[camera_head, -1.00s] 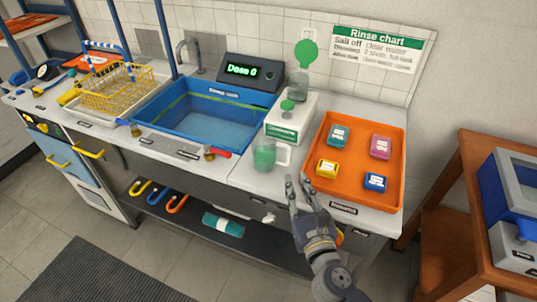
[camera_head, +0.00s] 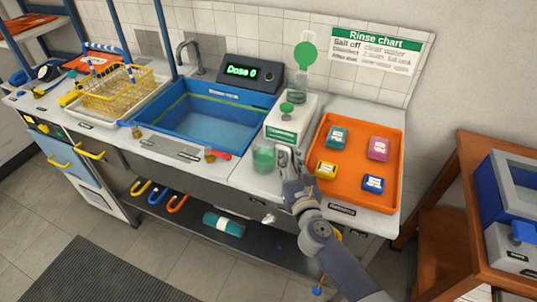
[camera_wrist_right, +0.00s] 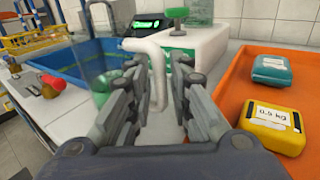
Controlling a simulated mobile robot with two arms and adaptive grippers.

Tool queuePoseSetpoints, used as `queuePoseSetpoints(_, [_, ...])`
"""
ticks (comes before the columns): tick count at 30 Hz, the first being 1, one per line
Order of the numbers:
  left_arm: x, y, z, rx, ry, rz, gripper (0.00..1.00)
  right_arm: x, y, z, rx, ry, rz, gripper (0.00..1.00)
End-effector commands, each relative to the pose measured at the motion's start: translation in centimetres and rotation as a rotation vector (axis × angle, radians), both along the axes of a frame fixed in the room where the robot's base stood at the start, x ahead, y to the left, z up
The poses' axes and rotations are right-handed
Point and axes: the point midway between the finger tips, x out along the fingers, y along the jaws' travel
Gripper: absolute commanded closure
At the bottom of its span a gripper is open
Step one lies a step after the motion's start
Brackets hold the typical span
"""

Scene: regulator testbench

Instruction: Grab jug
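The jug (camera_head: 263,156) is a clear vessel with green liquid low inside and a pale handle. It stands upright on the counter in front of the white dispenser. In the right wrist view the jug (camera_wrist_right: 103,82) is partly hidden behind the left finger, and its handle (camera_wrist_right: 157,72) rises between the fingers. My right gripper (camera_head: 288,157) is at the jug's handle side. In the right wrist view my right gripper (camera_wrist_right: 155,98) is open, with a finger on either side of the handle and gaps visible. My left gripper is out of view.
An orange tray (camera_head: 350,178) with several coloured blocks lies close on the right. The white dispenser (camera_head: 290,122) stands behind the jug. A blue sink (camera_head: 176,132) is to the left, with a red-handled valve (camera_head: 221,155) at its front edge.

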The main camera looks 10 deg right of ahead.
Motion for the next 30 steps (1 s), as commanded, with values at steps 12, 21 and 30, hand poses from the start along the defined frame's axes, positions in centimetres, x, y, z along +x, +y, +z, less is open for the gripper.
queuePoseSetpoints(12, [0.06, 0.02, 0.07, 0.0, -0.001, 0.0, 0.6, 0.7, 0.02, -0.03, 0.001, 0.001, 0.0, 0.99])
queuePoseSetpoints(21, [0.1, 0.01, 0.07, 0.0, -0.001, 0.0, 0.6, 0.7, 0.02, 0.08, 0.001, -0.001, 0.0, 1.0])
queuePoseSetpoints(30, [0.15, 0.01, 0.32, 0.0, -0.002, 0.0, 0.6, 0.71, 0.0, 0.57, 0.001, -0.002, 0.0, 1.0])
